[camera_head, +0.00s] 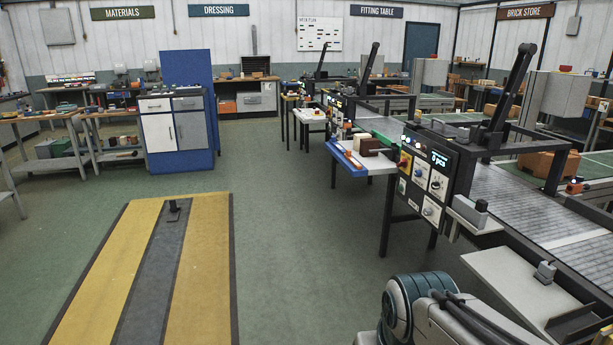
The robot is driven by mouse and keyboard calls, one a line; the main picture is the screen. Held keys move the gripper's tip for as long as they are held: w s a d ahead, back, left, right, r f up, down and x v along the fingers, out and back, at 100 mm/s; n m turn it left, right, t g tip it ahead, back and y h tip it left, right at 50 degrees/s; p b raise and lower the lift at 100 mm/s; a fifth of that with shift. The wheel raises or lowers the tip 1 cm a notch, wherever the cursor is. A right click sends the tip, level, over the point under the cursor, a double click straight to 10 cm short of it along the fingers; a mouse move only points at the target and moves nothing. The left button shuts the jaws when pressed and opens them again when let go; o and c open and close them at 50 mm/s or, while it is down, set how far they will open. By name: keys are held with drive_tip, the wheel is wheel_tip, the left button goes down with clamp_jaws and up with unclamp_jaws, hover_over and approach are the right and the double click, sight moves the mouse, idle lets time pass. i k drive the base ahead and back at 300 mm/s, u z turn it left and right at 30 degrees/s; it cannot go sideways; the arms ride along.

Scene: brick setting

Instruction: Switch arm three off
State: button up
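Three black raised arms stand along the conveyor line: a near one (511,86), a middle one (370,67) and a far one (321,60). I cannot read a number on any of them. Beside the near arm is a black control panel (413,197) with a lit display (439,159), a red and yellow switch (405,162) and white-plated dials (437,184). The switch positions are too small to read. A similar, smaller panel (337,108) stands farther back. My teal and grey arm link shows at the bottom; my gripper is not in view.
A blue-edged side table (347,162) with a brown block (367,145) adjoins the near panel. The conveyor (515,205) runs at right, with a pale tray (520,285) in front. Green floor (290,240) is open at centre; a yellow-striped floor strip (195,270) lies left.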

sight(404, 163)
drive_tip(key=z, duration=0.15)
drive_tip(key=i, duration=1.6)
drive_tip(key=z, duration=0.45)
drive_tip(key=i, duration=1.75)
drive_tip(key=z, duration=0.3)
